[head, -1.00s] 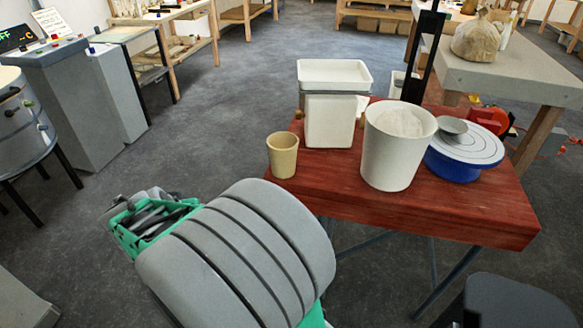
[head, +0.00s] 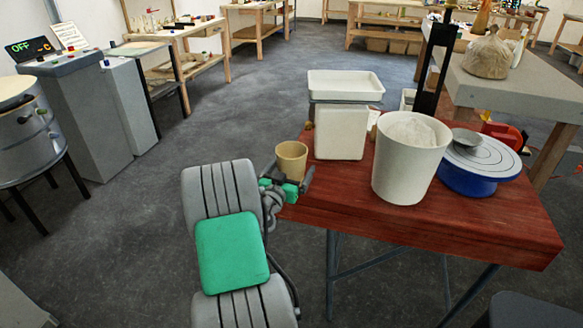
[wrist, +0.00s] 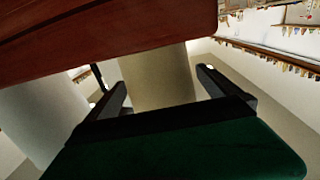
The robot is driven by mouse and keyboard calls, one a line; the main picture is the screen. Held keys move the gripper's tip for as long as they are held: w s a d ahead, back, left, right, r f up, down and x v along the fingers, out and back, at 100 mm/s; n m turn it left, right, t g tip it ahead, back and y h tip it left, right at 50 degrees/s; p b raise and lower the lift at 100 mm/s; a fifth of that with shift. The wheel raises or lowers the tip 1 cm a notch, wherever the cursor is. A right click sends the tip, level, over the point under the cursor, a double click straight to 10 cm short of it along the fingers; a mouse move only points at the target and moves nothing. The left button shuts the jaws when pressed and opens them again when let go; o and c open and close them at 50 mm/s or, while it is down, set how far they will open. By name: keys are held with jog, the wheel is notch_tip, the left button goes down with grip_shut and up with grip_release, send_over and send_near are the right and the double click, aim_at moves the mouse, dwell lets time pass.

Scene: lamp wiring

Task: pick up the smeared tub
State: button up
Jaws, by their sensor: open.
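A small tan tub (head: 291,160) stands at the near left corner of the red table (head: 450,225). No smear can be made out on it at this size, and no other label marks which vessel is the smeared one. My gripper (head: 288,178) is open at the tub, its fingers low and in front of it. In the wrist view, which is upside down, the tan tub (wrist: 155,75) shows between the two spread fingers of my gripper (wrist: 158,88). I cannot tell whether either finger touches it.
A white square container (head: 341,133) and a large white bucket of pale powder (head: 408,165) stand close to the right. A blue-based turntable (head: 482,165) with a small grey bowl (head: 466,138) sits further right. Open floor (head: 130,230) lies to the left.

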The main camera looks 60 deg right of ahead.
jog(key=shift+c, duration=0.4)
jog(key=shift+r, duration=0.1)
jog(key=c, duration=1.8)
